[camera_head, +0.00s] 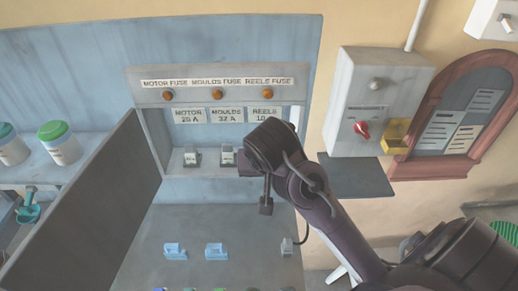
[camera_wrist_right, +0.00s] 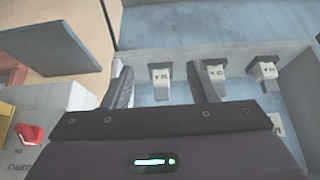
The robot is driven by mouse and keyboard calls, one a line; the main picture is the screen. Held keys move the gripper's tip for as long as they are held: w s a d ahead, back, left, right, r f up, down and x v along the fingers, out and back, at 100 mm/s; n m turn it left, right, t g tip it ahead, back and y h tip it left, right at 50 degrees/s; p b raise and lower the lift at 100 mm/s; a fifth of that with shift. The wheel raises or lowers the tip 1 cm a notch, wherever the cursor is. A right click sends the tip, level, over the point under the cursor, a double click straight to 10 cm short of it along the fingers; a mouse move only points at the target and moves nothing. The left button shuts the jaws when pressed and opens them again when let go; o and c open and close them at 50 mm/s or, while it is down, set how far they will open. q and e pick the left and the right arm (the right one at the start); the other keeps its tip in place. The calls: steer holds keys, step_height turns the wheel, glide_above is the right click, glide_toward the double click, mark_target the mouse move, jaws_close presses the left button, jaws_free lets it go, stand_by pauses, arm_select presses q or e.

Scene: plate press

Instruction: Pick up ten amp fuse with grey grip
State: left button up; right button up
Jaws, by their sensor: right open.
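My right gripper (camera_wrist_right: 161,75) is open, with a finger on each side of a fuse with a pale grey grip (camera_wrist_right: 160,85). They look apart; I cannot tell the depth. In the head view my right wrist (camera_head: 268,147) covers the right part of the fuse panel, below the "REELS 10" label (camera_head: 264,115). Two grey-gripped fuses show to its left, a left one (camera_head: 192,157) and a middle one (camera_head: 227,155). They also appear in the wrist view, the middle one (camera_wrist_right: 215,73) and the left one (camera_wrist_right: 264,72). My left gripper is out of view.
On the grey bench (camera_head: 235,275) lie two blue pieces, a left one (camera_head: 175,250) and a right one (camera_head: 216,250), and a small pale piece (camera_head: 287,246). A switch box (camera_head: 372,95) with a red knob (camera_head: 361,130) stands right of the panel. A dark upright plate (camera_head: 90,210) borders the left.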

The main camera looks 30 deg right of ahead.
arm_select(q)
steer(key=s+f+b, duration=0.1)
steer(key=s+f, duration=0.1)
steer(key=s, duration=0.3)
arm_select(e)
steer(key=w+d, duration=0.1)
steer(key=w, duration=0.1)
steer(key=w+d, duration=0.3)
steer(key=w, duration=0.1)
steer(key=shift+w+d+r+p, duration=0.25)
steer(key=shift+w+r+p, duration=0.05)
steer(key=shift+w, duration=0.1)
steer(key=shift+w+d+f+p, duration=0.35)
steer(key=shift+w+d+f, duration=0.1)
steer(key=shift+w, duration=0.2)
steer(key=p+x, duration=0.1)
steer(key=x, duration=0.3)
steer(key=shift+w+f, duration=0.1)
steer(key=shift+f, duration=0.1)
steer(key=c, duration=1.1)
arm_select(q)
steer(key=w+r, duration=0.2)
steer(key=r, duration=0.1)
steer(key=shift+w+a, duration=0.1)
arm_select(e)
steer(key=shift+r, duration=0.1)
